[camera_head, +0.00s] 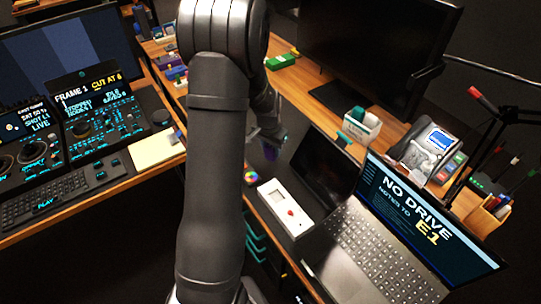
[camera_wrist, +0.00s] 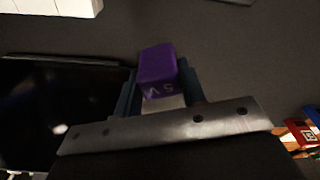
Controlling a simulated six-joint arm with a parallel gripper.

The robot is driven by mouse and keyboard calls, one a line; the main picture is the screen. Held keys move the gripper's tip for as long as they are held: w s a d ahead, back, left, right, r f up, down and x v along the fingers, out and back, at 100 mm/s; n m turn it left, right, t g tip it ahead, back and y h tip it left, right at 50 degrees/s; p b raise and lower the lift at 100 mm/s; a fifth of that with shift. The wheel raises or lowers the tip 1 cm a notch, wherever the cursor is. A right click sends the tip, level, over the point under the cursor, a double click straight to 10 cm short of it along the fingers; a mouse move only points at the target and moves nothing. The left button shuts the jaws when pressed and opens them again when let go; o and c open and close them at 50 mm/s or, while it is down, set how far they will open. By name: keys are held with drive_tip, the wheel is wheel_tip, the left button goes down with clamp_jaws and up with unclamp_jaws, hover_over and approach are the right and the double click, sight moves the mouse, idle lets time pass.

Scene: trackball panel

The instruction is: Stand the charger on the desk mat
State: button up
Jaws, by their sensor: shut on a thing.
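The desk mat (camera_wrist: 235,60) looks like the plain dark grey surface beyond the charger. I cannot tell whether the charger touches the mat.
A black screen (camera_head: 325,168) stands beside the gripper, with an open laptop (camera_head: 375,250) to its right. A white box with a red knob (camera_head: 286,207) lies in front. A white bin (camera_head: 360,127) and a phone (camera_head: 425,150) stand farther right. Bare mat shows around the charger.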

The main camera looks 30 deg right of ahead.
sight(270, 156)
drive_tip(key=shift+w+a+f, duration=0.1)
drive_tip(key=shift+w+f, duration=0.05)
drive_tip(key=shift+w, duration=0.1)
drive_tip(key=shift+f, duration=2)
drive_tip(key=shift+f, duration=0.1)
drive_tip(key=o, duration=1)
drive_tip(key=r, duration=0.4)
drive_tip(key=a+r, duration=0.1)
drive_tip(key=r, duration=0.7)
drive_tip(key=shift+s+a+r, duration=0.1)
drive_tip(key=shift+s+a, duration=0.05)
drive_tip(key=shift+s, duration=0.15)
